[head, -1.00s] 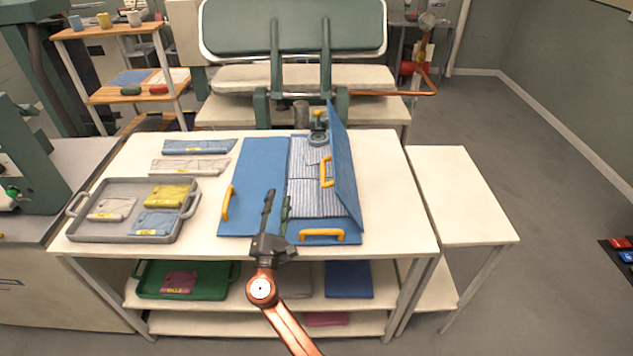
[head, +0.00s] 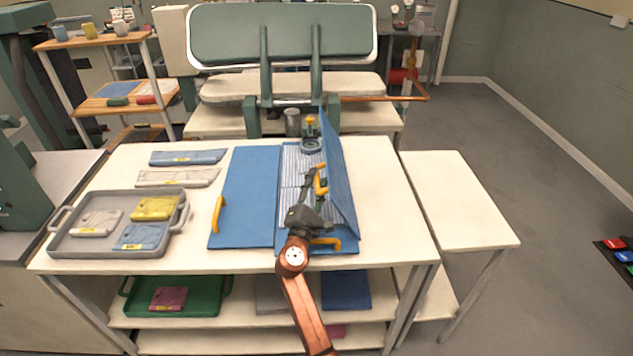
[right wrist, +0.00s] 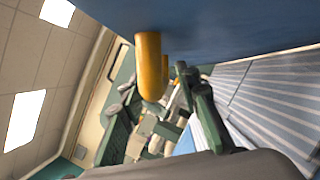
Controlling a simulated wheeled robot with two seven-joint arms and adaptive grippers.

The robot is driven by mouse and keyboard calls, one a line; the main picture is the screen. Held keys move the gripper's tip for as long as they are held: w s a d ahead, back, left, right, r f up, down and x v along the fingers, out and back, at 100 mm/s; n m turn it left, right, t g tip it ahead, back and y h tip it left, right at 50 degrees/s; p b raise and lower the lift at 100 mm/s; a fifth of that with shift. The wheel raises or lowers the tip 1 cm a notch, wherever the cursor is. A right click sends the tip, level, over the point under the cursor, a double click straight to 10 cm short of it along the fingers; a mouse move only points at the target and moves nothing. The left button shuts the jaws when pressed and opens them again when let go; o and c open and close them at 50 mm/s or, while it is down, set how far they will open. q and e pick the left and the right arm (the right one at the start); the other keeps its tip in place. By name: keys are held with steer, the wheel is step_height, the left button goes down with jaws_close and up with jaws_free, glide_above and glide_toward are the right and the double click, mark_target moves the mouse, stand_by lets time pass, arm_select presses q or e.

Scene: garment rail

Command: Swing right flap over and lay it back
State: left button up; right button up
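The right flap (head: 341,170) of the blue folding board stands steeply up from the board. Its yellow handle (head: 321,187) faces left and also shows in the right wrist view (right wrist: 151,66). My right gripper (head: 310,181) is beside this handle, above the striped garment (head: 291,194) on the middle panel. In the right wrist view its two fingers (right wrist: 163,112) are apart, with the handle in front of and above the gap; I see no grip on it. The left flap (head: 249,190) lies flat. My left gripper is out of view.
The front flap's handle (head: 325,242) lies under my right arm. A grey tray (head: 66,247) with folded garments is at the left. A round grey-green item (head: 311,146) stands at the board's back. A lower bare side table (head: 455,195) is at the right.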

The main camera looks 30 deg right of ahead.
steer(key=shift+c, duration=0.7)
jaws_close()
